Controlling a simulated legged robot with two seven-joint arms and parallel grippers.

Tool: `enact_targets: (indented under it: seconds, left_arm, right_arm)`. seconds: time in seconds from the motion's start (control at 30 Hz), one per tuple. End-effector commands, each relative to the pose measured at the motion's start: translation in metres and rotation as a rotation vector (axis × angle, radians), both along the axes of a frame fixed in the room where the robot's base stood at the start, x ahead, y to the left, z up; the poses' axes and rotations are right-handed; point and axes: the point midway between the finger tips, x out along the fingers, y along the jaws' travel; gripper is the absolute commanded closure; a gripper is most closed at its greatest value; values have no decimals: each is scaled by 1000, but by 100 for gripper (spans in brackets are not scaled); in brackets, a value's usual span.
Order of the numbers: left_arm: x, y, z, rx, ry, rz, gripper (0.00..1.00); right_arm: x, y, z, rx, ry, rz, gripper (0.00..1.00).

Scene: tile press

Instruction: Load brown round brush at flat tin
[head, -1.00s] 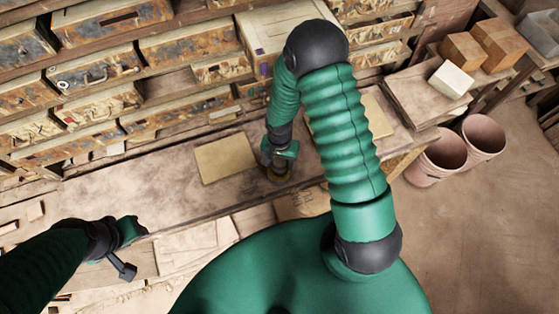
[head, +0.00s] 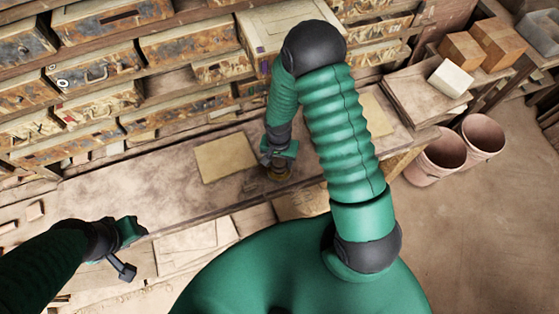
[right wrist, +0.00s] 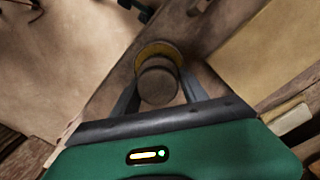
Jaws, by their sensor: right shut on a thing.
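My right gripper (head: 277,164) points down at the bench, to the right of a tan square sheet. In the right wrist view its two dark fingers (right wrist: 158,98) are shut on the brown round brush (right wrist: 158,82), seen end-on as a brown knob. Just beyond the brush shows a low round yellow shape with a brown rim (right wrist: 160,48), which looks like the flat tin. The brush covers most of it, and I cannot tell whether they touch.
The tan sheet (head: 225,157) lies on the wooden bench (head: 130,185). Stained drawers (head: 95,65) rise behind. Wooden blocks (head: 478,50) and a white block (head: 450,78) are at the right, with two pinkish buckets (head: 440,158) below.

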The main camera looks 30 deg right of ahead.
Motion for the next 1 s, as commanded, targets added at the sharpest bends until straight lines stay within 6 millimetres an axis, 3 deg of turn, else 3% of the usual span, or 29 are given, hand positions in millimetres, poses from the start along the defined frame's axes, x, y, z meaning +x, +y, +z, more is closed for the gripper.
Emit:
enact_targets:
  seconds: [0.33,1.0]
  left_arm:
    - [0,0,3,0,0,0,64]
    - [0,0,58,0,0,0,64]
  right_arm:
    - [-2,0,3,0,4,0,81]
    - [-1,0,69,0,1,0,81]
